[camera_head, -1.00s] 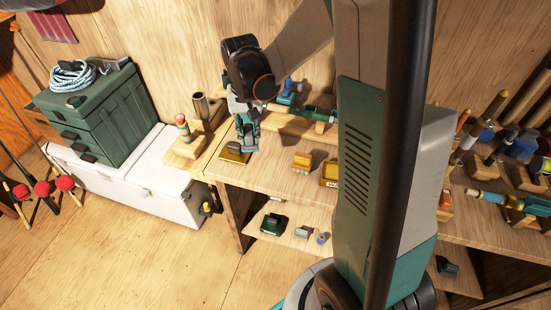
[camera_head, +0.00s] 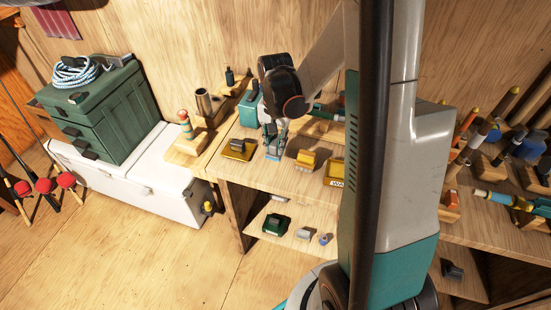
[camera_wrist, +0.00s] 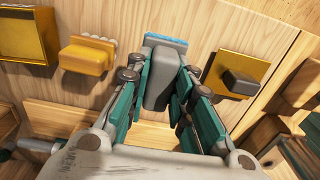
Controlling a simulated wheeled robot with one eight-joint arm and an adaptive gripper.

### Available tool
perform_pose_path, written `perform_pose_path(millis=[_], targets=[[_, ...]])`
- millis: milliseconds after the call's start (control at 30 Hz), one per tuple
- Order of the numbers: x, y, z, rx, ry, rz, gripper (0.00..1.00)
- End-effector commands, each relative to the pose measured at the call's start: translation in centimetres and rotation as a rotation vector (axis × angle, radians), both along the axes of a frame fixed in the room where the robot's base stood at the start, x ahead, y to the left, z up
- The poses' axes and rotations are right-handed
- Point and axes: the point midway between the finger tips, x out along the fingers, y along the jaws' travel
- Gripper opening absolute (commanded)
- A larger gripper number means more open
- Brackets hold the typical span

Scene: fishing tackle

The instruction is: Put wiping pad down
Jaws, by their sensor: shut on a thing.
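My gripper (camera_head: 270,138) points down over the bench top, between a yellow pad with a dark handle and a yellow block. In the wrist view its teal fingers (camera_wrist: 163,88) are shut on the wiping pad's grey handle (camera_wrist: 163,75). The pad's light blue edge shows beyond the handle (camera_wrist: 165,41). In the head view the pad (camera_head: 274,153) is small and partly hidden by the fingers. It is at or just above the wooden bench top (camera_head: 262,172); I cannot tell whether it touches.
The dark-handled yellow pad (camera_head: 237,150) is close on the left. The yellow block (camera_head: 305,160) and a yellow tray (camera_head: 335,172) are on the right. A teal container (camera_head: 249,108) stands behind. A lower shelf (camera_head: 272,247) holds small items.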

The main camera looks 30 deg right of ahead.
Motion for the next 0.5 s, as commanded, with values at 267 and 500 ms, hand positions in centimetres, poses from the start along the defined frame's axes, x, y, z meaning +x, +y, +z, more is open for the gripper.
perform_pose_path(millis=[267,500], targets=[[0.0,0.0,-2.2,0.000,0.000,0.001,0.00],[0.0,0.0,-5.6,0.000,0.000,0.001,0.00]])
